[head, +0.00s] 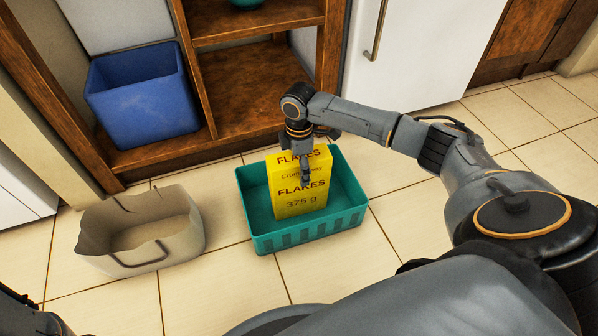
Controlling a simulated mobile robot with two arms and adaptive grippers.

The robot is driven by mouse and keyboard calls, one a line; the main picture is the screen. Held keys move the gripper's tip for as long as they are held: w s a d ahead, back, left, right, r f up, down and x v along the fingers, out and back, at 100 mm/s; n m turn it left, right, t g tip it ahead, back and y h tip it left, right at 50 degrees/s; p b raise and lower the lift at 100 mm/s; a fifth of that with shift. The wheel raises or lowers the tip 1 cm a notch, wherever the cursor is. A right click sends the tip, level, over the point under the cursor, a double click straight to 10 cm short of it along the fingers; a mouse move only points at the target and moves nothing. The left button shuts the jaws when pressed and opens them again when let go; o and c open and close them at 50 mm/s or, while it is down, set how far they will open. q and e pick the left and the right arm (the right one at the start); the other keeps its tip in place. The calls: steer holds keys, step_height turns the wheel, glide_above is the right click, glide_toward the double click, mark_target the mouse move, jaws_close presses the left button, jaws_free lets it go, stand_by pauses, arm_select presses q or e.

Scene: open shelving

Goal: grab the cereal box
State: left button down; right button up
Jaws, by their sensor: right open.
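The yellow cereal box (291,204), printed "FLAKES" and "375 g", stands upright in a green basket (253,217) on the tiled floor. My right gripper (306,172) points down at the top of the box, with one finger showing in front of its printed face. The gripper is open. The other finger is hidden, so I cannot tell whether the fingers touch the box. My left gripper is not visible; only a dark part of mine shows at the lower left corner.
A beige bag (185,225) with a handle stands on the floor left of the basket. Behind them is a wooden shelf unit (250,100) holding a blue bin (148,105). A white appliance door (430,50) is at the back right. Floor in front of the basket is clear.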

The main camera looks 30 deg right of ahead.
steer(key=shift+f+b, duration=0.9)
steer(key=shift+f, duration=0.65)
steer(key=shift+r, duration=0.1)
steer(key=c, duration=1.6)
steer(key=shift+c, duration=0.2)
